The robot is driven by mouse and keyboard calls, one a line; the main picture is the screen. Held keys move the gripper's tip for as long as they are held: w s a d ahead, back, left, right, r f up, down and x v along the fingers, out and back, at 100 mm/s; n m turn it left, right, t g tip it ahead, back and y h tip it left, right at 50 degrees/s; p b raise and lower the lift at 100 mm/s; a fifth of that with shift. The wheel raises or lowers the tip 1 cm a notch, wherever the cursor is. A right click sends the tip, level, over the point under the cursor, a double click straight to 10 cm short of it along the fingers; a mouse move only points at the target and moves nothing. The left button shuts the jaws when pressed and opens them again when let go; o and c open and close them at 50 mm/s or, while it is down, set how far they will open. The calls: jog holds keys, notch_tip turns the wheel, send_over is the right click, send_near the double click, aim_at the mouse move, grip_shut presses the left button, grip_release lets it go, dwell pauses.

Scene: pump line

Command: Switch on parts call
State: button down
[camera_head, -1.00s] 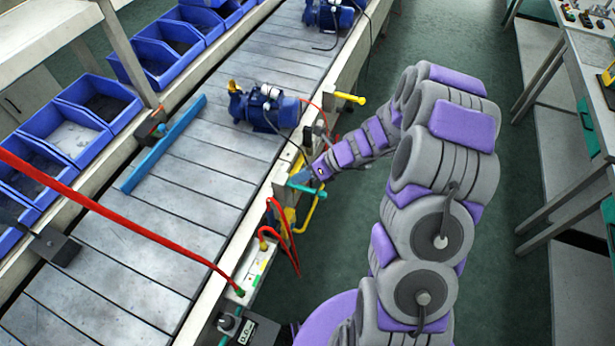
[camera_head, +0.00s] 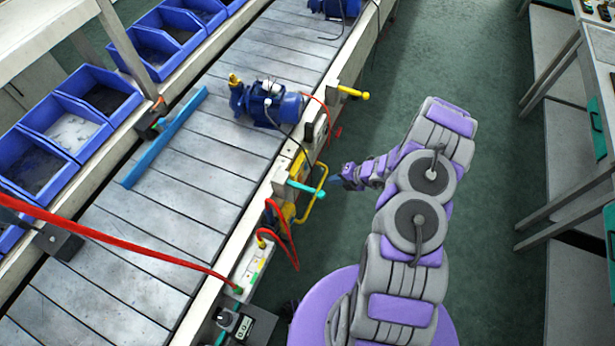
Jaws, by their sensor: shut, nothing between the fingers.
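Several controls line the conveyor's near side rail; I cannot tell by label which one is the parts call. A teal lever (camera_head: 306,187) sticks out sideways from the rail beside a yellow bent handle (camera_head: 317,196). Farther along is a yellow lever (camera_head: 354,93) pointing right. A dark-faced panel (camera_head: 315,129) sits between them. Nearer me are a white box (camera_head: 251,264) with red cables and a dark box (camera_head: 240,325) with a knob. My gripper (camera_head: 336,181) is shut and empty, just right of the teal lever's end; whether they touch is unclear.
A blue pump (camera_head: 268,103) stands on the slatted conveyor (camera_head: 185,205), with another (camera_head: 330,8) beyond it. A blue bar (camera_head: 165,138) lies across the belt. Blue bins (camera_head: 65,133) line the left. A bench (camera_head: 600,60) stands right, with open green floor (camera_head: 480,215) between.

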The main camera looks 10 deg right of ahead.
aim_at(300, 178)
jog(key=shift+d, duration=0.15)
jog(key=w+a+r+b+x, duration=0.1)
jog(key=b+x, duration=0.1)
jog(key=x, duration=1.1)
jog(key=shift+a+r+b, duration=0.2)
jog(key=shift+a+b, duration=0.05)
jog(key=shift+b, duration=0.15)
jog(key=shift+w+a+f, duration=0.1)
